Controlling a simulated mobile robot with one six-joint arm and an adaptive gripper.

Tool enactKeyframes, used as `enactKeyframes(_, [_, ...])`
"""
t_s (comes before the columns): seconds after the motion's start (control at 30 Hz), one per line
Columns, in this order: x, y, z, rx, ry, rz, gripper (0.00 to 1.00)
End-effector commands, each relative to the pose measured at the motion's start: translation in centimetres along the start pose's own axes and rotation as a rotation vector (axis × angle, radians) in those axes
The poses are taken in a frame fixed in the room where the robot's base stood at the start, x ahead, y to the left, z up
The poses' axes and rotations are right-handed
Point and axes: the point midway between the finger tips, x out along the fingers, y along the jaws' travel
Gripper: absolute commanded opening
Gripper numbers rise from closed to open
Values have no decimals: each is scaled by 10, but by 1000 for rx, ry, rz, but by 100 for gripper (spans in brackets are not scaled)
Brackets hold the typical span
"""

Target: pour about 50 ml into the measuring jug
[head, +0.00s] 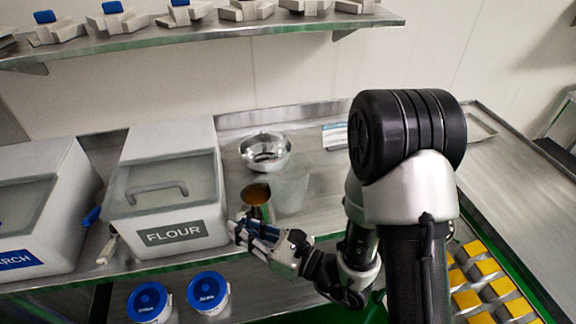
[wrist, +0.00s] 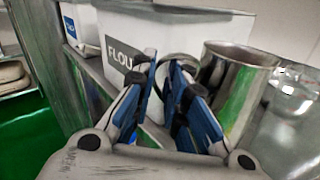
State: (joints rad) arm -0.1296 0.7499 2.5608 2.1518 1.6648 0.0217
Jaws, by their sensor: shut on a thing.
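A steel cup (head: 257,196) holding amber-brown liquid is roughly upright beside the flour bin. My gripper (head: 243,232) is at its near side, shut on the cup's handle. In the wrist view, the blue finger pads (wrist: 172,95) close around the handle, and the cup (wrist: 236,82) is just to their right. The clear measuring jug (head: 290,188) stands on the steel counter just right of the cup. In the wrist view the jug (wrist: 292,112) is faint at the right edge. I cannot tell its fill level or whether the cup touches the counter.
A steel bowl (head: 265,150) stands behind the jug. The flour bin (head: 168,180) is close on the left, with a starch bin (head: 40,205) beyond. Blue-lidded tubs (head: 208,292) sit below the front edge. A shelf (head: 200,38) hangs above. The counter right of the jug is partly hidden by my arm.

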Motion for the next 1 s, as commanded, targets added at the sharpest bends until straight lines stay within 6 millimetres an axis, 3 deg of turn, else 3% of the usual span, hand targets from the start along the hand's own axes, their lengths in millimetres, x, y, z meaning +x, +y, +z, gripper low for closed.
enactKeyframes(0.47, [-1,-17,41,272,-17,1,0])
enactKeyframes(1.0, [-3,-44,116,589,-32,3,0])
